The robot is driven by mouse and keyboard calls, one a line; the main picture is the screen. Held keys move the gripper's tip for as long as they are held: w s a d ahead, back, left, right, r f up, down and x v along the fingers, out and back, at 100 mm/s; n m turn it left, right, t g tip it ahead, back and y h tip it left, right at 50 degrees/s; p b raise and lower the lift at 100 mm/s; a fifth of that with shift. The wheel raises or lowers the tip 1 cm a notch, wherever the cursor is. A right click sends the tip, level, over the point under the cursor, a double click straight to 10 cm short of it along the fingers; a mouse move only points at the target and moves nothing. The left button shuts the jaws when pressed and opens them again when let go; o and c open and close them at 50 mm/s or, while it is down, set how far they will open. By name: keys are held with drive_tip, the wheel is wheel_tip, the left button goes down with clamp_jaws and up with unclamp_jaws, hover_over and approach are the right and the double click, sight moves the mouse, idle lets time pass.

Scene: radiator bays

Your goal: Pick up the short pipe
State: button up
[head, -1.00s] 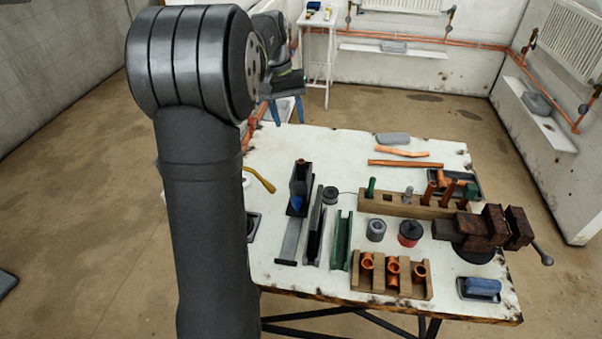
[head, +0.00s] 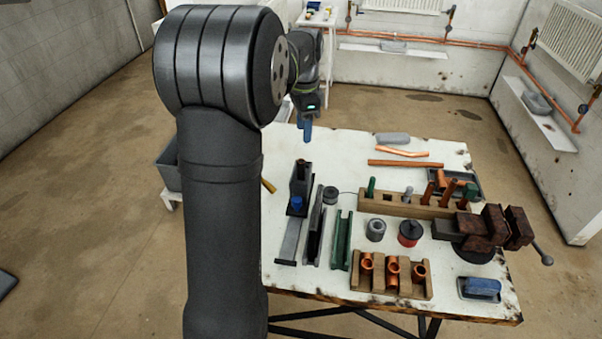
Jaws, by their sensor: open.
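Several copper pipes are in the head view, and I cannot tell for sure which one is the short pipe. A straight pipe (head: 405,163) lies flat on the white workbench (head: 345,150) towards the back. A bent or angled piece (head: 402,151) lies just behind it. Shorter copper pieces (head: 429,193) stand upright in a wooden block (head: 375,204) at the right. My gripper (head: 307,131) has blue fingertips, is open and hangs above the back left of the bench, apart from all pipes. The gap between its fingers is hard to see.
A vise (head: 485,232) stands at the bench's right edge. A wooden rack (head: 360,283) with copper fittings is at the front. Dark and green channels (head: 342,240) lie left of centre. A grey bin (head: 168,170) stands left of the bench. The back left bench top is mostly clear.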

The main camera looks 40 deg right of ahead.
sight(301, 161)
wheel_tip(301, 161, down, 7)
drive_tip(key=shift+a+f, duration=0.25)
drive_tip(key=shift+f, duration=1.1)
drive_tip(key=shift+a+f, duration=0.2)
drive_tip(key=shift+f, duration=1.15)
drive_tip(key=shift+c, duration=0.3)
clamp_jaws()
